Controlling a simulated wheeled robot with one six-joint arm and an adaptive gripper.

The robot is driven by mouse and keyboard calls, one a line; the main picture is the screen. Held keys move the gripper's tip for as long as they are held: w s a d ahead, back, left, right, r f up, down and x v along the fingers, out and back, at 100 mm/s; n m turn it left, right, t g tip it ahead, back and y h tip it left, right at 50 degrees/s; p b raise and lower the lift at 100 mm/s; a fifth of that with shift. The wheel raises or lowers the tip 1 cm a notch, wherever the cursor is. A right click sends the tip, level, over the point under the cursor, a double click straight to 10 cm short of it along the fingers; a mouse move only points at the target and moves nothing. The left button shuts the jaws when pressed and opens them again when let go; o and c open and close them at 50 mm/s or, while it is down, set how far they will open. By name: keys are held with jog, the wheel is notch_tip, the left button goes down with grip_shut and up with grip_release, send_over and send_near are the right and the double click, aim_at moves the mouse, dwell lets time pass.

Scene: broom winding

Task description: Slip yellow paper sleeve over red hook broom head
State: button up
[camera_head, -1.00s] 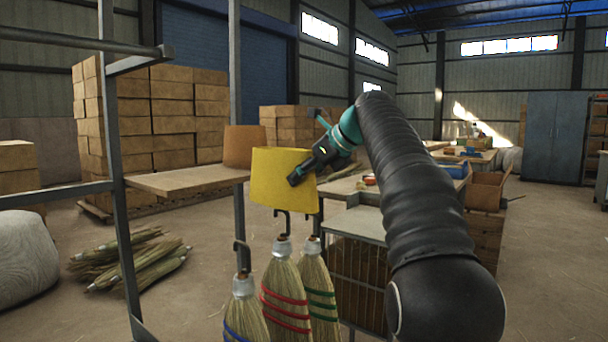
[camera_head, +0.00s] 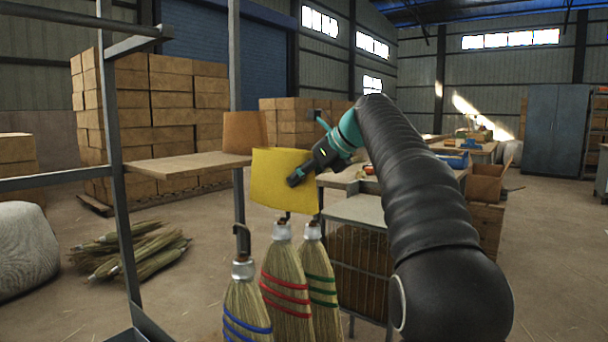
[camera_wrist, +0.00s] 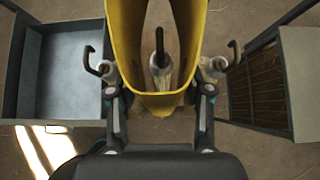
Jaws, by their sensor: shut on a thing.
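Whether the sleeve touches the hook cannot be told.
A brown sleeve (camera_head: 244,132) stands on a wooden shelf (camera_head: 185,165) behind.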

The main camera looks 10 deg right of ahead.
jog(key=shift+f+b, duration=0.55)
jog(key=shift+f, duration=0.6)
jog(key=shift+f+b, duration=2.65)
jog(key=shift+f, duration=1.8)
jog(key=b, duration=0.4)
send_over(300, 274)
jog(key=s, duration=0.1)
jog(key=shift+d+f, duration=0.2)
jog(key=shift+f, duration=1.6)
jog(key=shift+d+f, duration=0.2)
jog(key=shift+f, duration=1.6)
jog(key=shift+f+b, duration=0.45)
jog(key=shift+f, duration=1.15)
jog(key=shift+s+f, duration=0.1)
jog(key=shift+f, duration=1.2)
jog(key=shift+f, duration=0.2)
